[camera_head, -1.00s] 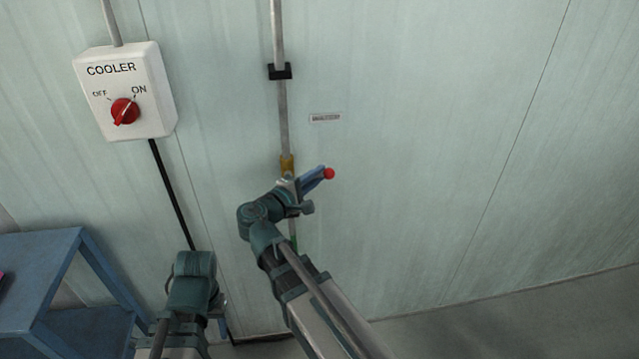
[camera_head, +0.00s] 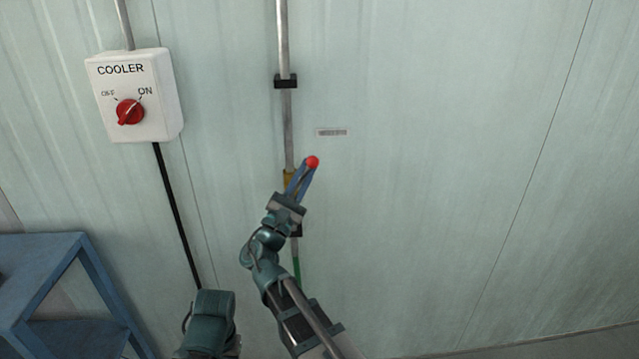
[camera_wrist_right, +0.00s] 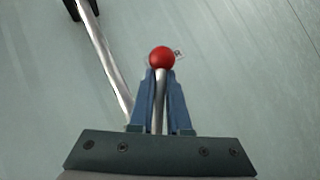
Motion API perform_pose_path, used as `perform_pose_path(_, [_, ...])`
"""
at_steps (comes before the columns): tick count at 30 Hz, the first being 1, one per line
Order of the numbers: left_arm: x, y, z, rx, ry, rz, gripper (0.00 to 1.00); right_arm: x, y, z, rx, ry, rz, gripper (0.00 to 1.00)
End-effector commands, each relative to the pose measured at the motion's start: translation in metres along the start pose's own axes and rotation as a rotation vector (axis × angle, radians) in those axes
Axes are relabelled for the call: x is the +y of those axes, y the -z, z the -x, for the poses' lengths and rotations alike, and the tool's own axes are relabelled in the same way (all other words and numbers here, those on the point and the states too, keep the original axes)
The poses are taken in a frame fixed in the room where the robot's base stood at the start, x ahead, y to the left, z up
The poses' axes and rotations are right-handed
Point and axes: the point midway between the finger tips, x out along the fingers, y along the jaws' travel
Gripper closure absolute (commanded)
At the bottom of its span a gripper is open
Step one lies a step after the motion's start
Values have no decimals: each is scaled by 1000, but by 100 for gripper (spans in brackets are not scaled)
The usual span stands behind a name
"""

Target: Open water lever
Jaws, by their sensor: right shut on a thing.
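The water lever is a thin metal rod with a red ball (camera_head: 312,162) at its end, on the pipe (camera_head: 287,130) that runs down the wall. My right gripper (camera_head: 303,178) points up along the lever. In the right wrist view the blue fingers of my right gripper (camera_wrist_right: 161,95) are shut around the metal rod, just below the red ball (camera_wrist_right: 161,58). The lever points up and slightly right. The valve body is mostly hidden behind the gripper; a bit of yellow fitting (camera_head: 288,179) shows. My left arm shows at the bottom, but its fingers are not in view.
A white COOLER switch box (camera_head: 135,95) with a red knob (camera_head: 129,111) is on the wall at left. A blue table (camera_head: 40,262) stands at lower left. A black bracket (camera_head: 285,81) holds the pipe.

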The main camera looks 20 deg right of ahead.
Motion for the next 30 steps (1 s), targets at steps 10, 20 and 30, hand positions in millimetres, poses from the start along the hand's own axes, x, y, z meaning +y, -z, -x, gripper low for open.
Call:
perform_pose_path(10, [2, 1, -20, 0, 0, 0, 50, 20, -1, 7, -61, -208, 211, 100])
perform_pose_path(20, [2, 2, -26, 0, 0, 0, 50, 33, 1, 12, -98, -338, 341, 100])
perform_pose_path(30, [3, 2, -29, 0, 0, 0, 50, 38, 2, 14, -113, -389, 389, 100])
